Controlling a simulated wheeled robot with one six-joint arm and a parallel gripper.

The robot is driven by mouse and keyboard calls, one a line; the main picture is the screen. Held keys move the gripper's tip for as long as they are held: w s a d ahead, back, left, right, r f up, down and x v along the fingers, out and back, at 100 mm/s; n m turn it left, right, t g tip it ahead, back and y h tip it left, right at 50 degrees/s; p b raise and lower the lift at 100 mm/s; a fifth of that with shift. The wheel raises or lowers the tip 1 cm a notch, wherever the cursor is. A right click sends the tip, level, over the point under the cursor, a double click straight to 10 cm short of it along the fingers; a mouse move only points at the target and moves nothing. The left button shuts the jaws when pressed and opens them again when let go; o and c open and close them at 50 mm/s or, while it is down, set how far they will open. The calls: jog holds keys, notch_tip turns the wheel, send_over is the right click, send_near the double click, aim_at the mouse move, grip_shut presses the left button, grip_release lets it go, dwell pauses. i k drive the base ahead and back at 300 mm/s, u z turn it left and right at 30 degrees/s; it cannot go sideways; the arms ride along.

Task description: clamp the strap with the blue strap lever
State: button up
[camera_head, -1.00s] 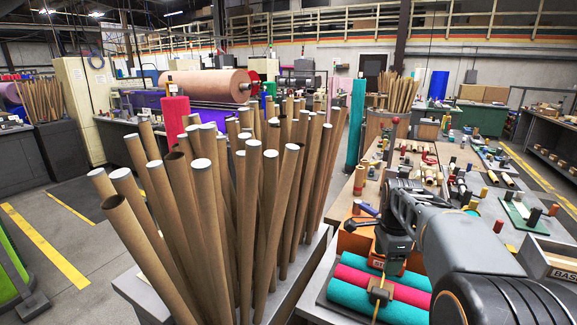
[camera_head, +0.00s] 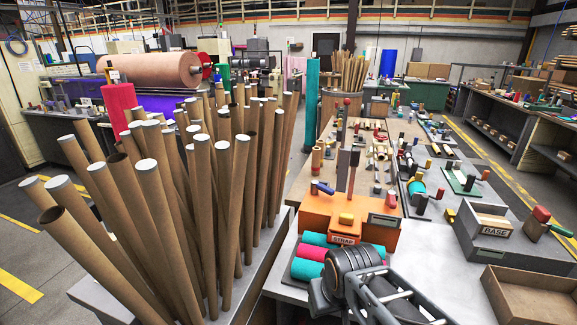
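The blue strap lever (camera_head: 322,187) sits at the left end of the orange box (camera_head: 318,207) labelled STRAP. Its handle lies nearly flat, slanting down to the right. In front of the box lie teal (camera_head: 306,269) and pink (camera_head: 312,252) felt rolls side by side, partly covered by my arm. The strap over the rolls is hidden behind my arm. My arm's dark end section (camera_head: 352,268) is low in the picture, in front of the box and well apart from the blue lever. I cannot make out my fingertips or whether they hold anything.
Cardboard tubes (camera_head: 180,220) crowd the left. A BASE box (camera_head: 490,233) and an open brown tray (camera_head: 535,298) are at right.

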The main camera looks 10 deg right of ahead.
aim_at(316, 185)
jog(key=z, duration=0.55)
jog(key=k, duration=1.3)
jog(key=u, duration=0.3)
jog(key=i, duration=1.85)
jog(key=z, duration=0.75)
